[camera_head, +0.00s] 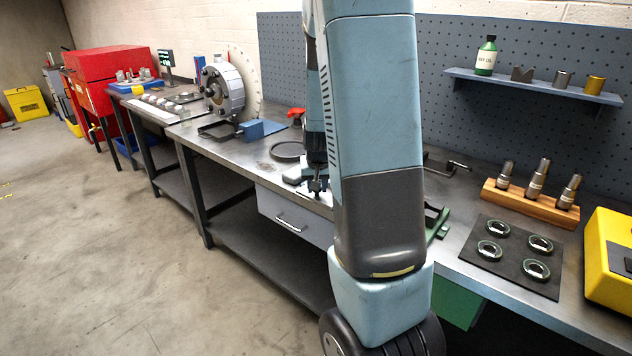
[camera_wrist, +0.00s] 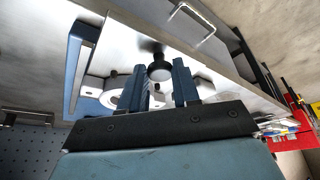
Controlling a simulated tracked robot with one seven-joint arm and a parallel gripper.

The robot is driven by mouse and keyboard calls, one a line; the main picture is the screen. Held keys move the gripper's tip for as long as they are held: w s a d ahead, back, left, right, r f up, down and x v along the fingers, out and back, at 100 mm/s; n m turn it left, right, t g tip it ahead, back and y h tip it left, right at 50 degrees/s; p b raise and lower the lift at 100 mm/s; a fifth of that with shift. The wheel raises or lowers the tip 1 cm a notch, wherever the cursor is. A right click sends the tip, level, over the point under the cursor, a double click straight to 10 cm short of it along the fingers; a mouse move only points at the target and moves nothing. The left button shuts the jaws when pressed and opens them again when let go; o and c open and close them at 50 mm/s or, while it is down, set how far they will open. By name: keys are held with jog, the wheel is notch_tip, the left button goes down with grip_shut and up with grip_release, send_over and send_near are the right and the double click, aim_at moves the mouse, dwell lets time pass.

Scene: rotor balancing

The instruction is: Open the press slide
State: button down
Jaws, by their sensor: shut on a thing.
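In the wrist view, my gripper (camera_wrist: 163,84) has its two dark blue fingers on either side of a round black knob (camera_wrist: 160,69) and is shut on it. The knob seems to belong to the press slide. Pale metal parts (camera_wrist: 206,87) and a blue frame (camera_wrist: 80,60) lie around it. In the head view, my gripper (camera_head: 317,184) is small and dark, low over a pale plate (camera_head: 291,178) on the bench. My own arm covers much of this spot, so how far the slide stands open cannot be told.
A drawer (camera_head: 290,216) is below the bench top. A black ring (camera_head: 287,151) and a blue block fixture (camera_head: 262,129) are left of my arm. On the right are a wooden tool block (camera_head: 528,202), a dark mat (camera_head: 511,273) with several rings, and a yellow case (camera_head: 603,262).

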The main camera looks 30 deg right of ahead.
jog(key=shift+a, duration=0.35)
jog(key=shift+w+r, duration=0.1)
jog(key=c, duration=0.8)
grip_release()
jog(key=shift+w, duration=0.1)
jog(key=v, duration=1.3)
jog(key=shift+r, duration=0.25)
